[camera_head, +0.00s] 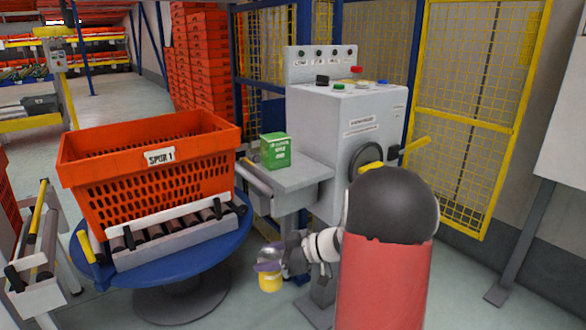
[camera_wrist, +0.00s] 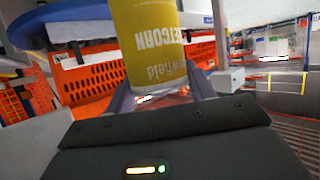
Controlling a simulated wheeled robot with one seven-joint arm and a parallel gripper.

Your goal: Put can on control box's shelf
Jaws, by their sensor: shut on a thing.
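A yellow can (camera_head: 270,282) is held by my gripper (camera_head: 270,263), low in front of the control box and right of the round blue table. The wrist view shows the can (camera_wrist: 152,45) between the two fingers of my gripper (camera_wrist: 158,92), its label upside down in that picture. The control box (camera_head: 345,125) is light grey with buttons on top. Its shelf (camera_head: 308,174) juts out on the left side, above and behind the can. A green box (camera_head: 275,150) stands on the shelf's left part. My arm hides the box's lower right part.
An orange tote (camera_head: 120,165) sits on rollers on the blue round table (camera_head: 175,260), left of my gripper. A yellow mesh fence (camera_head: 480,110) stands behind and right. The shelf's right part beside the green box is bare.

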